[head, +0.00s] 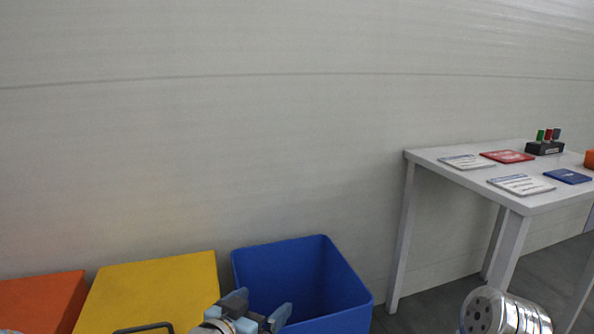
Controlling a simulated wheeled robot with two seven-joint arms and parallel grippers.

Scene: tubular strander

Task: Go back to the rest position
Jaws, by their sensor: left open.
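My left gripper (259,311) shows at the bottom edge of the head view, with its two blue-grey fingers apart. It is open, and nothing shows between the fingers. It appears in front of the near left side of the blue bin; I cannot tell its height over the bin or whether they touch. My right gripper is out of view.
An open blue bin (345,283) stands by the wall, with a yellow box (150,285) and an orange box (40,300) to its left. A white table (440,158) at right holds cards (521,184), a red panel (507,156) and a small dark block (545,148) with coloured pegs.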

